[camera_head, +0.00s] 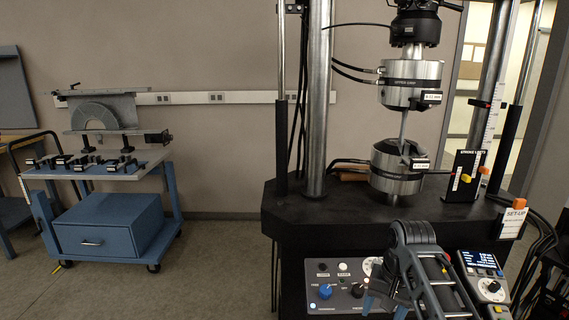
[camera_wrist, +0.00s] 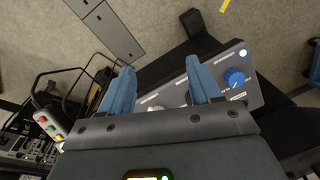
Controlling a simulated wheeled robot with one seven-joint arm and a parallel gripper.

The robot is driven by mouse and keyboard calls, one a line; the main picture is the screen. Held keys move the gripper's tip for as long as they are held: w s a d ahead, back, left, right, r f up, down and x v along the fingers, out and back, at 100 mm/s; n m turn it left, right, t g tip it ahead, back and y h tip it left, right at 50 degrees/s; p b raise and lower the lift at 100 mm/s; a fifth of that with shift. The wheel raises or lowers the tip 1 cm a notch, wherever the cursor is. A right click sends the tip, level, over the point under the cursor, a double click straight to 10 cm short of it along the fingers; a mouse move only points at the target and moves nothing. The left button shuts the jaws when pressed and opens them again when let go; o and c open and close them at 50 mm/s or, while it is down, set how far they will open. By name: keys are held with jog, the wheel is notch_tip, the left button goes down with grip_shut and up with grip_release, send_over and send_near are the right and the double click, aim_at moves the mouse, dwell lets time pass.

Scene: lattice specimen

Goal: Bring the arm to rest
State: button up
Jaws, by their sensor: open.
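My arm (camera_head: 415,255) shows at the bottom of the head view, folded in front of the testing machine's control panel. My gripper (camera_wrist: 157,75) is in the wrist view, with its two blue fingers spread apart and nothing between them. Behind the fingers are the panel with its blue knob (camera_wrist: 234,77) and the floor. In the head view a slim grey specimen (camera_head: 403,127) stands upright between the upper grip (camera_head: 400,88) and the lower grip (camera_head: 390,183) of the machine. My gripper is well below and in front of the specimen, apart from it.
The black machine base (camera_head: 300,215) carries the control panel (camera_head: 335,285) and a display unit (camera_head: 482,262) close to my arm. Cables hang at the right. A blue cart (camera_head: 105,225) with several small parts stands at the left. Open floor (camera_head: 215,265) lies between cart and machine.

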jog(key=s+a+f+t, duration=0.3)
jog(key=s+f+t, duration=0.1)
jog(key=s+f, duration=0.95)
jog(key=s+f+n+t, duration=0.1)
jog(key=s+f+t, duration=0.15)
jog(key=s, duration=0.95)
jog(key=s+r+n+t, duration=0.1)
jog(key=s+r+t, duration=0.1)
jog(key=s+r, duration=0.45)
jog(key=s+r+t, duration=0.2)
jog(key=s+r, duration=0.2)
jog(key=s, duration=0.6)
jog(key=s+d+r+n+t, duration=0.1)
jog(key=s+r, duration=0.3)
jog(key=r, duration=0.4)
jog(key=s+d+r+n+t+h, duration=0.1)
jog(key=s+r+t, duration=0.2)
jog(key=r, duration=0.6)
jog(key=shift+s+d+b, duration=0.15)
jog(key=shift+s+b, duration=0.25)
jog(key=shift+s, duration=0.45)
